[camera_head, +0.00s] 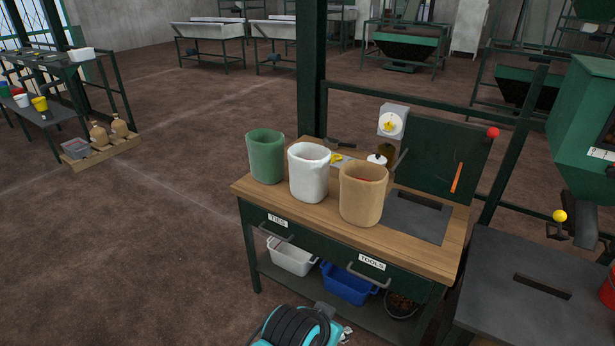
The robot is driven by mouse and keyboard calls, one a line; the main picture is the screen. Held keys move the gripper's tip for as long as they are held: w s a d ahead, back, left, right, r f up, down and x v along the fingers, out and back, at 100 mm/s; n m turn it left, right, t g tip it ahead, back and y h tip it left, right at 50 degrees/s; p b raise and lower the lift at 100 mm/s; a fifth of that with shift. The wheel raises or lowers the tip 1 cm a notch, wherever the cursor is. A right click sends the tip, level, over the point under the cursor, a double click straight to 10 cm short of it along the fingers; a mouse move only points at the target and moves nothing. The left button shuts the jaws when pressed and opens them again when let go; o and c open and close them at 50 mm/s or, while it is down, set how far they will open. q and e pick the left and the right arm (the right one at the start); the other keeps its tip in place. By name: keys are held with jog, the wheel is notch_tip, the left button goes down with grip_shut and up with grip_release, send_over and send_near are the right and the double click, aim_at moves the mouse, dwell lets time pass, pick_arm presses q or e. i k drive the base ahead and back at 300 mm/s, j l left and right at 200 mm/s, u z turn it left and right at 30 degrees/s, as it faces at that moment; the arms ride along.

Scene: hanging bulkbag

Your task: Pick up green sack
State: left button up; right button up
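The green sack (265,158) stands upright and open at the top on the left end of the wooden bench top (405,245). A white sack (308,174) stands just to its right, and a tan sack (362,195) stands right of that. Neither of my grippers can be made out in this view. A black and teal part of my own body shows at the bottom edge, in front of the bench and well below the sacks. Nothing is holding the green sack.
A dark green post (311,70) rises behind the sacks. A dial scale (392,122) and a dark panel (440,160) stand at the back right. Drawers labelled TIES (277,219) and TOOLS (372,262) have protruding handles. Open floor lies left of the bench.

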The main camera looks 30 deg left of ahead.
aim_at(266, 150)
jog(key=u, duration=1.4)
jog(key=i+j+z, duration=0.2)
jog(key=i+j, duration=0.1)
jog(key=i, duration=0.1)
